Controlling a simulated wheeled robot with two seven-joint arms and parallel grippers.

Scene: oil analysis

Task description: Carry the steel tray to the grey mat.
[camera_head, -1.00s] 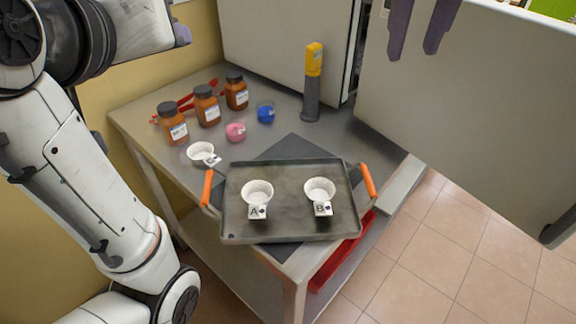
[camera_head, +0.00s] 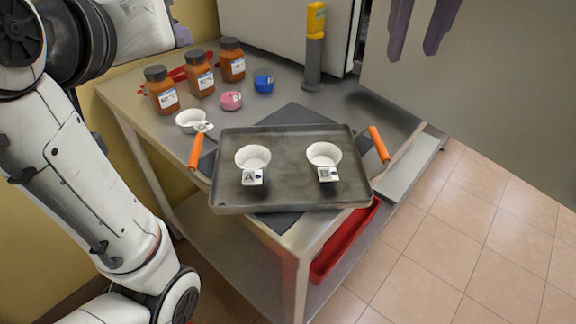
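The steel tray (camera_head: 288,190) carries white cups A (camera_head: 253,158) and B (camera_head: 324,155), each with a label tag. Its orange handles stand at the left (camera_head: 196,151) and right (camera_head: 379,143), with no gripper on them. The tray covers most of the dark grey mat (camera_head: 294,113); mat corners show behind and in front. I cannot tell how the tray is supported. My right gripper (camera_head: 411,55) is at the top, its two fingers apart, empty and clear of the tray.
On the metal table (camera_head: 128,92) are brown bottles (camera_head: 199,75), a pink cup (camera_head: 231,100), a blue cup (camera_head: 264,82), a white cup C (camera_head: 190,121) and a yellow-grey device (camera_head: 314,50). A red tray (camera_head: 345,240) is below. A large grey panel (camera_head: 480,110) is at right.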

